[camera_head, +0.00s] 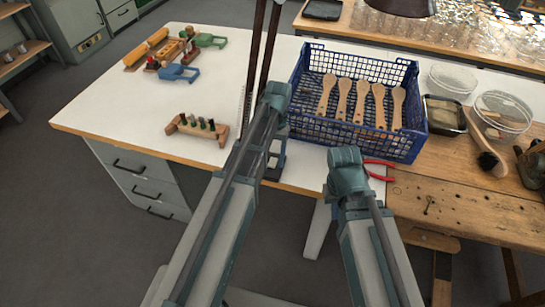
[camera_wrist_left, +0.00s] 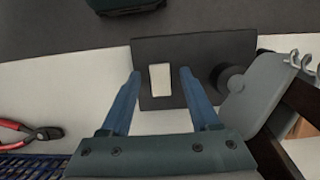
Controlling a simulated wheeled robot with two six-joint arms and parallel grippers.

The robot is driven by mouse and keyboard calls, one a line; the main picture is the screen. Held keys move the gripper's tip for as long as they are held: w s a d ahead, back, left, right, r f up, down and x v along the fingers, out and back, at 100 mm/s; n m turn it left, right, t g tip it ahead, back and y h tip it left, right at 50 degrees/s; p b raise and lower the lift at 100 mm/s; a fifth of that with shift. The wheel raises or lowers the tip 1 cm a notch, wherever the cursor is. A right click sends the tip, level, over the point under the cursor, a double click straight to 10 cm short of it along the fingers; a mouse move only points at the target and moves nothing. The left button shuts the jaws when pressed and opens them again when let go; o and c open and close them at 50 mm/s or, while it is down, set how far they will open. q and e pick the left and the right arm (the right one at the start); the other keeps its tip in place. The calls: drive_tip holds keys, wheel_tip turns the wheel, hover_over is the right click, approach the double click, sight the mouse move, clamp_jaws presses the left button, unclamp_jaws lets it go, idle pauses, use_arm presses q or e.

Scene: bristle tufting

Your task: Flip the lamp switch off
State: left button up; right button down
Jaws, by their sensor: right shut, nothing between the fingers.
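A pale rocker switch (camera_wrist_left: 160,80) sits on a dark plate (camera_wrist_left: 220,52) in the left wrist view. My left gripper (camera_wrist_left: 161,72) is open, with one blue finger on each side of the rocker and nothing held. In the head view my left gripper (camera_head: 274,168) points down at the table's front edge and hides the switch. The lamp's dark shade (camera_head: 402,5) shows at the top edge, and its dark posts (camera_head: 262,50) rise behind my left arm. My right gripper (camera_head: 348,172) is empty and shut by the table edge; its fingertips are mostly hidden by the wrist.
A blue crate (camera_head: 408,148) with several wooden brush handles (camera_head: 360,100) stands behind my right gripper. Red-handled pliers (camera_head: 380,168) lie beside that gripper. A wooden block with dark pegs (camera_head: 198,128) stands at left. A dark round knob (camera_wrist_left: 226,77) is beside the rocker.

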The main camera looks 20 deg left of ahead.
sight(272, 162)
use_arm(q)
wheel_tip(272, 162, up, 4)
drive_tip(key=p, duration=0.4)
drive_tip(key=s+d+p, duration=0.1)
drive_tip(key=s+d, duration=0.3)
drive_tip(key=s, duration=1.1)
drive_tip(key=shift+s+d+r, duration=0.2)
drive_tip(key=shift+r, duration=0.25)
drive_tip(key=d+m+t+y, duration=0.1)
drive_tip(key=d+m+t, duration=0.1)
drive_tip(key=d, duration=0.4)
drive_tip(key=shift+w+f+m+t, duration=0.3)
drive_tip(key=shift+w+m+t, duration=0.15)
drive_tip(key=shift+m, duration=0.25)
